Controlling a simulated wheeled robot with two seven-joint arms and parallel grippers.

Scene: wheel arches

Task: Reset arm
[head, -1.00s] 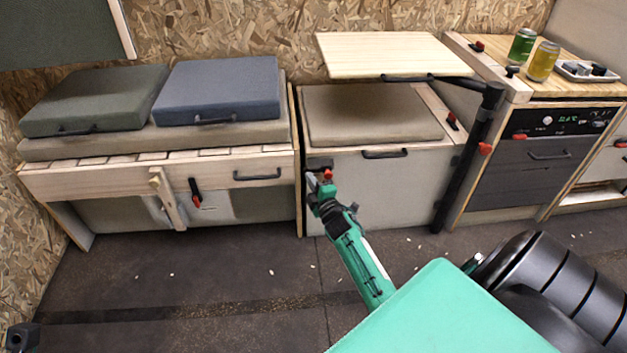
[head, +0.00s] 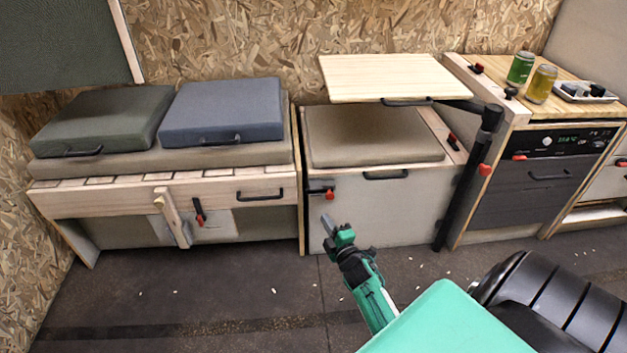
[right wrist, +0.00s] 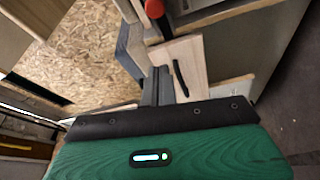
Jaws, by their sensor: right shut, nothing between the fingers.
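My right gripper (head: 327,222) reaches out on its green arm in the head view, in front of the light grey front of the middle cabinet (head: 400,215). It is shut and empty. A red-handled latch (head: 329,193) on that cabinet's upper left corner is above the fingertips, with a visible gap. In the right wrist view the shut fingers (right wrist: 157,85) point up the picture, with a red knob (right wrist: 154,9) beyond them. My left gripper is not clearly in the head view.
A bench with a blue cushion (head: 222,110) and a dark green cushion (head: 101,122) stands left. A wooden tabletop (head: 388,76) on a black post (head: 466,185) overhangs the middle cabinet. Cans (head: 521,68) stand on the right counter. The dark floor (head: 200,300) in front is open.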

